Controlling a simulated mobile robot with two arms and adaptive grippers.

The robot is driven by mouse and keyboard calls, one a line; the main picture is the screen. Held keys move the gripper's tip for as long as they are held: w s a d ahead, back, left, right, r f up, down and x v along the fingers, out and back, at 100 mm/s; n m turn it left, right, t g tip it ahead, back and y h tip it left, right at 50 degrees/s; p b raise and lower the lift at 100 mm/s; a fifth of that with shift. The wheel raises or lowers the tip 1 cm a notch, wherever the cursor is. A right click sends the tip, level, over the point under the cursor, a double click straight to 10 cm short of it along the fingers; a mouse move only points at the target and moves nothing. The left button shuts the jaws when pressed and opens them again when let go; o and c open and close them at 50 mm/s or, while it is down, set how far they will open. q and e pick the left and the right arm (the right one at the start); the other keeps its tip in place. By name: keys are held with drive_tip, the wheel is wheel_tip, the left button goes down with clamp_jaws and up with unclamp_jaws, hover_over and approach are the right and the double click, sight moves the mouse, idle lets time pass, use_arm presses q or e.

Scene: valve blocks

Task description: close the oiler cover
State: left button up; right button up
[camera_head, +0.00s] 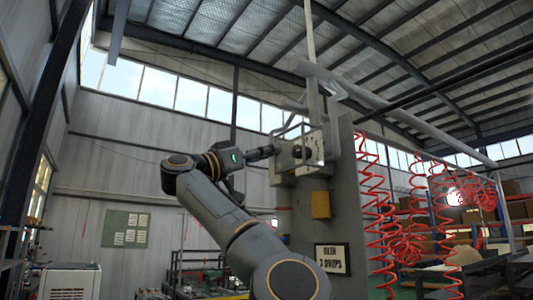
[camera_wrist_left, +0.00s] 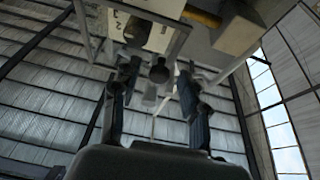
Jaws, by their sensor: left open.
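The oiler assembly is a pale metal block (camera_head: 313,150) with a wire-like frame, mounted on the side of a tall grey column (camera_head: 346,200). My left gripper (camera_head: 272,150) comes in from the left, with its fingers close to the block's left side. In the left wrist view its two fingers (camera_wrist_left: 158,88) are apart, and a dark rounded knob (camera_wrist_left: 159,72) shows between or just beyond their tips. I cannot tell whether they touch it. I cannot make out clearly which part is the cover or how far open it stands. My right gripper is not in view.
A yellow box (camera_head: 320,205) sits on the column below the block. A sign reading "OILER 2 DROPS" (camera_head: 332,258) hangs lower. Red coiled hoses (camera_head: 375,200) hang to the right. A bar rises above the block.

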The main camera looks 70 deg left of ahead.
use_arm(q)
drive_tip(key=v, duration=1.1)
drive_tip(key=shift+s, duration=0.2)
drive_tip(key=shift+f, duration=0.1)
